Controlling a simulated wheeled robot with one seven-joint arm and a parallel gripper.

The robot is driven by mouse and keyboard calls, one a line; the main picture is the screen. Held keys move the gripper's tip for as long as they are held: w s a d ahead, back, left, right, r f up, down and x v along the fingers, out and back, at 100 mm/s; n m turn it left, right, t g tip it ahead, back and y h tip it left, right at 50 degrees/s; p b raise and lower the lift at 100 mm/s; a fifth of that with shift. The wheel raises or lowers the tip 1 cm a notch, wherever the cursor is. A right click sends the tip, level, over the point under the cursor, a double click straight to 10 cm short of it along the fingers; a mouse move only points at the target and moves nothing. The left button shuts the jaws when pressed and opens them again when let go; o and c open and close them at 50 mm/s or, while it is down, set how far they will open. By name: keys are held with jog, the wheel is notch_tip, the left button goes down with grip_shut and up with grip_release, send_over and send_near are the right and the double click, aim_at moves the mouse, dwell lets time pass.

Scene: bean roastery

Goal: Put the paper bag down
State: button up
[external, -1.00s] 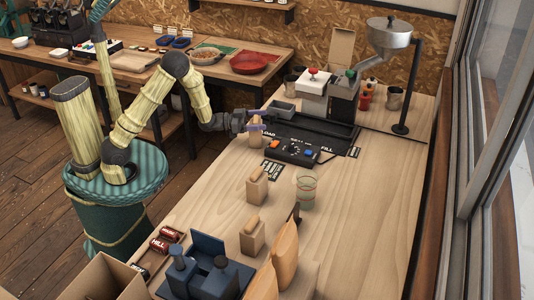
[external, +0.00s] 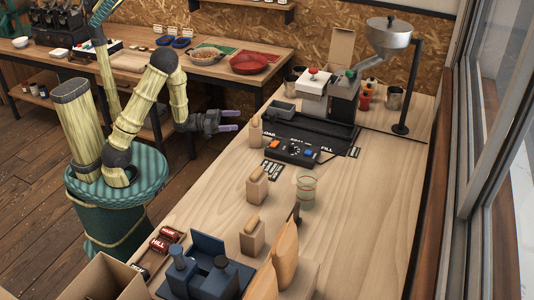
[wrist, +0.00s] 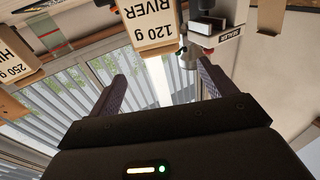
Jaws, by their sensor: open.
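A small tan paper bag (external: 255,135) stands upright on the wooden table, at the left end of the black tray. In the wrist view a paper bag labelled "RIVER 120 g" (wrist: 150,30) appears upside down beyond the fingers. My gripper (external: 236,121) is open and empty, off to the left of the bag and apart from it. Both fingers show in the wrist view (wrist: 163,78) with nothing between them.
More paper bags stand along the table, one near the middle (external: 256,190) and one closer (external: 252,238). A control box (external: 292,150), a glass (external: 306,188) and the black tray (external: 310,132) are nearby. The table's right side is clear.

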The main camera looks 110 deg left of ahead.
jog(key=shift+s+d, duration=0.3)
jog(key=shift+s, duration=0.3)
jog(key=shift+o, duration=0.5)
dwell(1.2)
jog(key=w+d+m+h+p, duration=0.1)
jog(key=d+p, duration=0.2)
jog(key=p, duration=0.1)
jog(key=w+d+f+m+h+p, duration=0.1)
jog(key=w+d+h+p, duration=0.1)
jog(key=p, duration=0.2)
jog(key=w+d+m+h+p, duration=0.1)
jog(key=w+d+h+p, duration=0.1)
jog(key=d+p, duration=0.1)
jog(key=shift+w+d+f+p, duration=0.1)
jog(key=shift+d+f+p, duration=0.1)
jog(key=shift+d+p, duration=0.2)
jog(key=w+d+r+m+h+p, duration=0.1)
jog(key=d+r+m+h+p, duration=0.1)
jog(key=d+p, duration=1)
jog(key=shift+d+r+t+h, duration=0.3)
jog(key=shift+d+r+h, duration=0.15)
jog(key=shift+d, duration=0.75)
jog(key=shift+w+f, duration=0.1)
jog(key=shift+w, duration=0.05)
